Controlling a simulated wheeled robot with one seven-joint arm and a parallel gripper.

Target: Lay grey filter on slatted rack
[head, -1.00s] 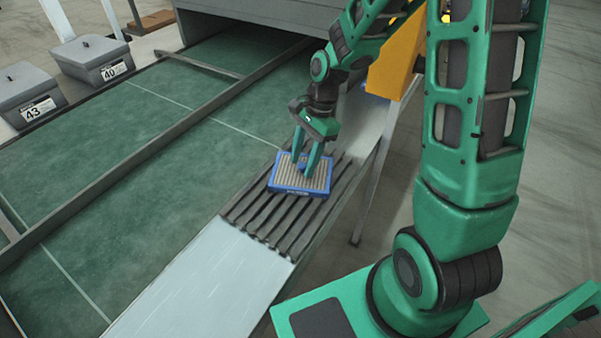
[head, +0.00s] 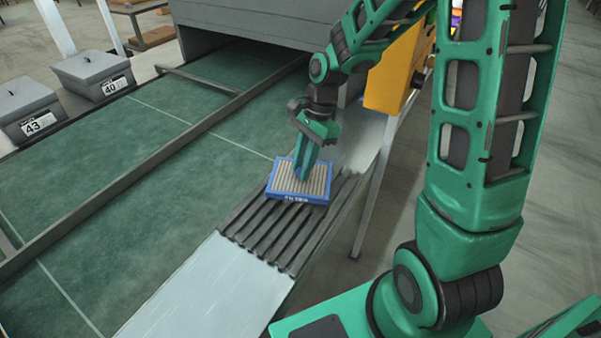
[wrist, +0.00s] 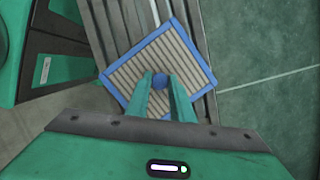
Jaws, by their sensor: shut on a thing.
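The grey filter (head: 285,181) is a square pleated panel with a blue frame. It is over the far part of the slatted rack (head: 262,238), its face up. In the wrist view the filter (wrist: 186,52) sits turned at an angle to the dark slats (wrist: 127,22), and its right corner reaches the rack's side edge. I cannot tell whether its underside touches the slats. My gripper (head: 302,178) points down at its middle. In the wrist view my gripper (wrist: 161,84) is shut on the filter's small blue knob (wrist: 160,80).
A smooth pale chute (head: 205,290) continues from the near end of the rack, and another pale stretch lies beyond it. A green surface (head: 110,170) with dark rails lies to the left. Grey lidded bins marked 40 (head: 95,72) and 43 (head: 30,105) stand at the far left.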

